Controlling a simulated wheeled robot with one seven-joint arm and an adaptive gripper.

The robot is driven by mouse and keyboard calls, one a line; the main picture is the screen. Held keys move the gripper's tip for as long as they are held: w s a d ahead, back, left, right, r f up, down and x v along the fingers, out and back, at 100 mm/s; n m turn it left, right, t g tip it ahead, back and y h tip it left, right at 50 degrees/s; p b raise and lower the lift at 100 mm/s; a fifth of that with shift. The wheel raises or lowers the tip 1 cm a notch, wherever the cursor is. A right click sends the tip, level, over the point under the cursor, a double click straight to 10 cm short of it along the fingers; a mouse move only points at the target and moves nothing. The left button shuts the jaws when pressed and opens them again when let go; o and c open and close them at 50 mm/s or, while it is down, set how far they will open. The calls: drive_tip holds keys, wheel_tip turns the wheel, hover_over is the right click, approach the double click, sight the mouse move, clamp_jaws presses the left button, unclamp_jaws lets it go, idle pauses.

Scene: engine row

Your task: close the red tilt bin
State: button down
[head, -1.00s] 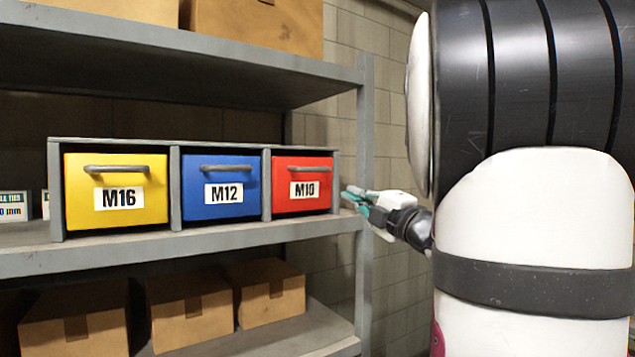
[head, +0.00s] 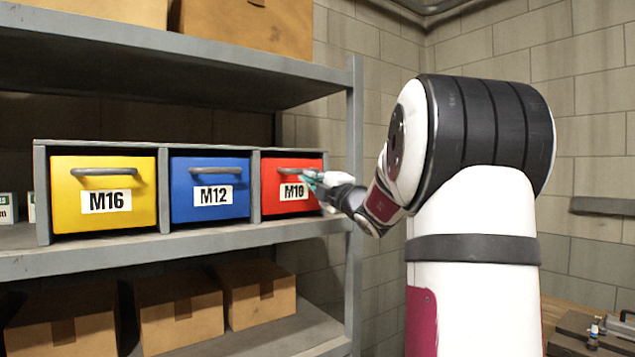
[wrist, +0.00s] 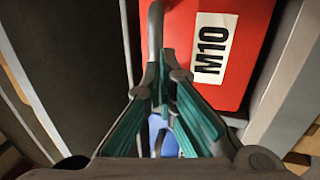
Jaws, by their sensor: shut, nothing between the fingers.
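The red tilt bin (head: 290,205) has a white M10 label and a grey handle (head: 297,171). It sits at the right end of the grey bin rack. Whether its face leans out is hard to tell. My gripper (head: 313,181) is at the right part of its front, overlapping it in the head view. In the wrist view the red bin (wrist: 225,45) fills the upper right. My gripper (wrist: 167,70) is shut and empty there, its tips beside the lower end of the handle (wrist: 155,30). Contact cannot be told.
The blue M12 bin (head: 210,205) and yellow M16 bin (head: 103,210) stand to the left in the same rack. A grey shelf post (head: 354,200) stands just right of the rack. A shelf hangs above; cardboard boxes (head: 180,310) lie below.

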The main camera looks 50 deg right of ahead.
idle(0.3)
drive_tip(key=shift+w+d+r+p, duration=0.1)
drive_tip(key=shift+w+r+p, duration=0.4)
drive_tip(key=shift+w+r, duration=0.3)
drive_tip(key=shift+f, duration=0.1)
